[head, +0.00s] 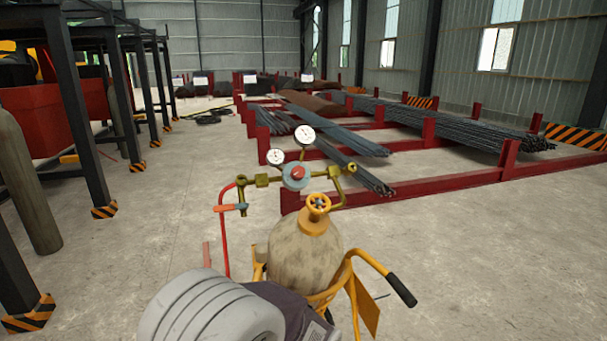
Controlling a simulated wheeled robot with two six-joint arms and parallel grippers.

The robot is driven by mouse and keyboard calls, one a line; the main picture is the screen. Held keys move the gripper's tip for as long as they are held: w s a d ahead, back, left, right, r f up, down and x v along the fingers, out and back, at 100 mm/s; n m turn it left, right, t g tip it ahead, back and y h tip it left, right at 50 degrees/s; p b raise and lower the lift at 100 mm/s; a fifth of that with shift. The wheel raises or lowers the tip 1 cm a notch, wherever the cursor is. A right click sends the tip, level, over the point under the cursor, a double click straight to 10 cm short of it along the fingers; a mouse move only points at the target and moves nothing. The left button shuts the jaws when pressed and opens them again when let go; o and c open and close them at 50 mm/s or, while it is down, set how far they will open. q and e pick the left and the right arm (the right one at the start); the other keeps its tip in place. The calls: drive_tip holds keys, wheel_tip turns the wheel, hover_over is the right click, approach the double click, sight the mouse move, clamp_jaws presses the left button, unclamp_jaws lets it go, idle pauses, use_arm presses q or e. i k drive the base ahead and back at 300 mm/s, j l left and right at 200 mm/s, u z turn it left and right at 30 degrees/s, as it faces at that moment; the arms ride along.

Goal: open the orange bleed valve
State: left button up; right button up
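A gas cylinder (305,255) stands upright on a yellow trolley (350,273), with an orange-yellow handwheel (318,203) on top. Above and behind it is a brass manifold with two white dial gauges and a grey regulator with a red centre (296,175). At the manifold's left end, a small lever with an orange-red part (229,208) lies roughly level beside a red pipe (224,245). It looks like the orange bleed valve, but I cannot be sure. Neither of my grippers is in view.
A pale grey ribbed shape (205,308) covers the front; I cannot tell whether it is mine. The trolley's black-gripped handle (401,290) sticks out right. Red racks with rebar bundles (440,121) stand behind. Another cylinder (27,185) stands left. Open floor (150,215) lies between.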

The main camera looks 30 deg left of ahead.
sight(233, 207)
drive_tip(key=u, duration=1.7)
